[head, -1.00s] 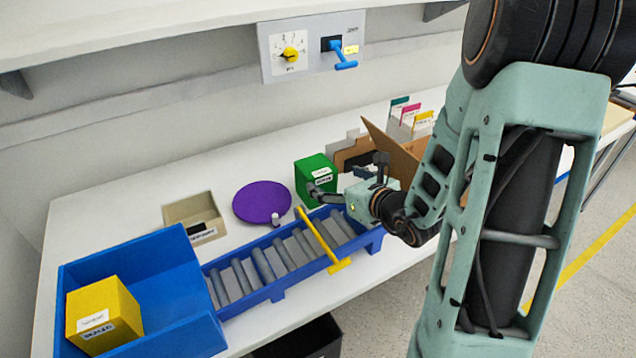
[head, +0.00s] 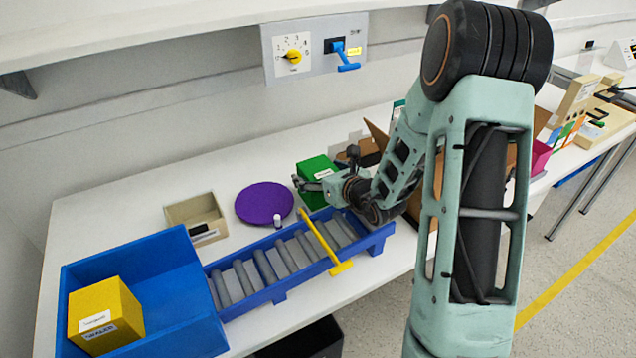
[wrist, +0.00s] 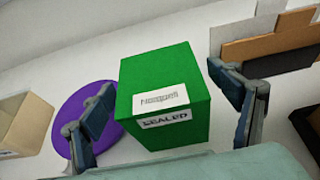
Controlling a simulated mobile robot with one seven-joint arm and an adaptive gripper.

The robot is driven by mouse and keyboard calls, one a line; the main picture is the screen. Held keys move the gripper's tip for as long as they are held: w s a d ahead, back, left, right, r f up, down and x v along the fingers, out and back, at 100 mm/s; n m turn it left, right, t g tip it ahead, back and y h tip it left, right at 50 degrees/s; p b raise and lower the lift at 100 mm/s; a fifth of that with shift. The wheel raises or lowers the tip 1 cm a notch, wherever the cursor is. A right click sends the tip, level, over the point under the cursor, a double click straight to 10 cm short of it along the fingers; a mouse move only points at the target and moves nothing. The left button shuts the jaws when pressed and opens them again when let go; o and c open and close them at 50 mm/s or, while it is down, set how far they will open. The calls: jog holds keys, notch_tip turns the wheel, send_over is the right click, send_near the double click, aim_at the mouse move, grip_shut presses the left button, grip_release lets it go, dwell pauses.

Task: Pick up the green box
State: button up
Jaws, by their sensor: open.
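The green box (head: 314,170) stands on the white table behind the roller conveyor, right of the purple disc. In the wrist view my gripper (wrist: 168,112) is open, with one finger to each side of the box. A gap shows on the right; the left finger looks close to the box. I cannot tell whether it touches.
A purple disc (head: 264,203) and beige bin (head: 196,222) lie left of the box. In front is the blue roller conveyor (head: 285,262) with a yellow bar (head: 322,240), leading to a blue tray (head: 180,300) holding a yellow box (head: 104,314). Cardboard (wrist: 268,50) stands behind right.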

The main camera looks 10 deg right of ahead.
jog(key=shift+c, duration=0.2)
jog(key=c, duration=1.4)
jog(key=shift+r, duration=0.1)
jog(key=shift+c, duration=0.2)
